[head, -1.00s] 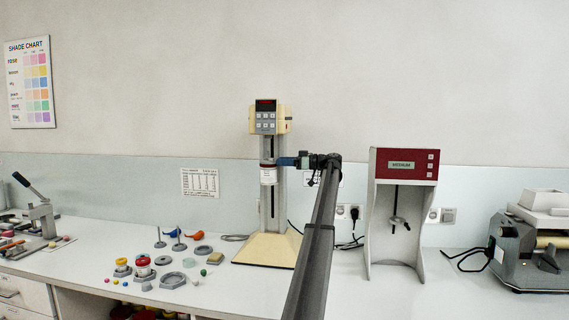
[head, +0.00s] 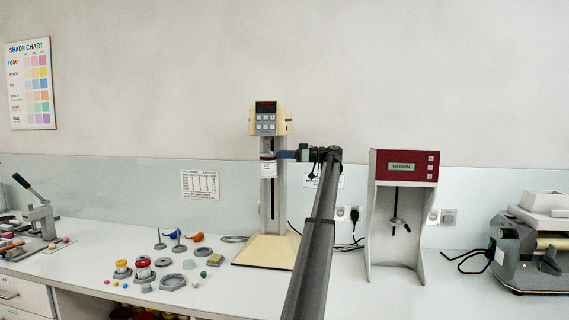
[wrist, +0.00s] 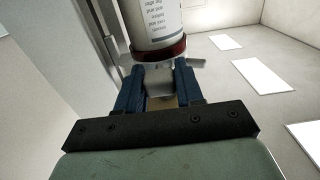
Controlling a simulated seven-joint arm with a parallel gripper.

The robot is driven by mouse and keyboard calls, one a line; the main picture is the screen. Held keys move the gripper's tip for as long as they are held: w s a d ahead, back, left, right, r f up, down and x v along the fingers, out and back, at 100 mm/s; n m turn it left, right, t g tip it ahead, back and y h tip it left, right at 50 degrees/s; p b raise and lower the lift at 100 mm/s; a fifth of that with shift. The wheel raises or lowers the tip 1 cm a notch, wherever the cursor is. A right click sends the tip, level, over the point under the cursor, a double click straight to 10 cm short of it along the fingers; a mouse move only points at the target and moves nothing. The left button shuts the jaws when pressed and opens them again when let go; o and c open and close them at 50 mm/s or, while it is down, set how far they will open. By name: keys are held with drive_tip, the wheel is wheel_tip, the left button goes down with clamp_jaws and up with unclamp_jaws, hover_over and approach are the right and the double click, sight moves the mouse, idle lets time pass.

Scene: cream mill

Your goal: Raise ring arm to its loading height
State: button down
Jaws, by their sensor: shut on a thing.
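The cream stand mixer (head: 265,250) has a display head on top of a grey slotted column. On the column sits a white labelled jar (head: 268,170) with dark red bands, below the head. In the wrist view the jar (wrist: 152,22) shows its printed label and red rim. My gripper (head: 288,155) reaches it from the right, just below the head. In the wrist view its blue fingers (wrist: 158,88) are shut on a grey block (wrist: 158,78) beside the jar's red rim, apparently part of the ring arm. The ring itself is mostly hidden.
A red-fronted machine (head: 404,165) stands to the right, with a roller mill (head: 535,245) beyond it. Several small jars, rings and coloured pieces lie on the bench left of the mixer base. A lever press (head: 42,215) stands at far left.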

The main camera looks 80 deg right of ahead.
drive_tip(key=c, duration=0.8)
unclamp_jaws()
drive_tip(key=shift+r, duration=0.1)
drive_tip(key=s, duration=0.7)
drive_tip(key=shift+s, duration=0.3)
